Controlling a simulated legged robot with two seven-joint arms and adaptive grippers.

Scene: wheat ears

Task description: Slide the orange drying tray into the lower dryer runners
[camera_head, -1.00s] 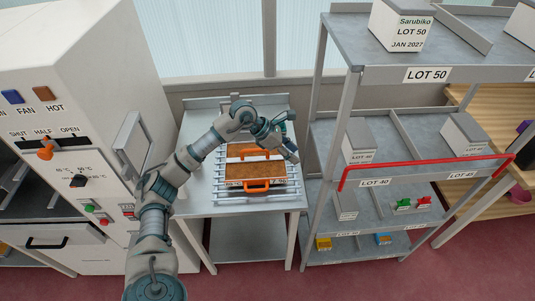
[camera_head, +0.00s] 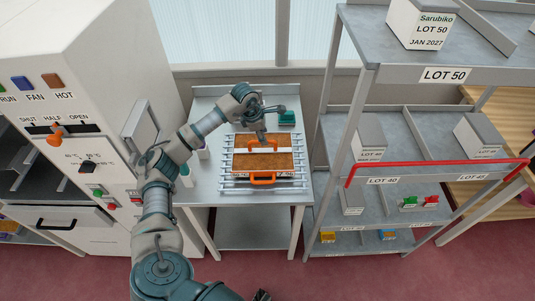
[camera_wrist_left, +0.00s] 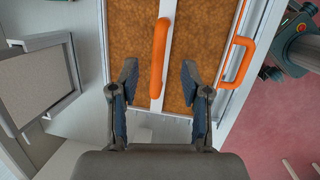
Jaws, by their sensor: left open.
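The orange drying tray (camera_head: 278,163), full of brown grain, lies on a slatted rack on the steel table. It has a white crossbar, an orange near handle (camera_head: 262,181) and another orange handle across the bar. My left gripper (camera_head: 262,136) is over the tray's far part, open and empty. In the left wrist view its fingers (camera_wrist_left: 160,85) are spread below the orange bar handle (camera_wrist_left: 160,55), which lies between and ahead of them. The dryer (camera_head: 60,110) stands at the left with an open dark chamber (camera_head: 22,170); its lower runners are mostly hidden. A dark tip at the bottom edge may be my right gripper (camera_head: 262,295).
A grey shelf rack (camera_head: 345,120) with lot boxes and a red rail (camera_head: 430,172) stands close to the right of the table. A raised door panel (camera_head: 140,135) juts from the dryer's side.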

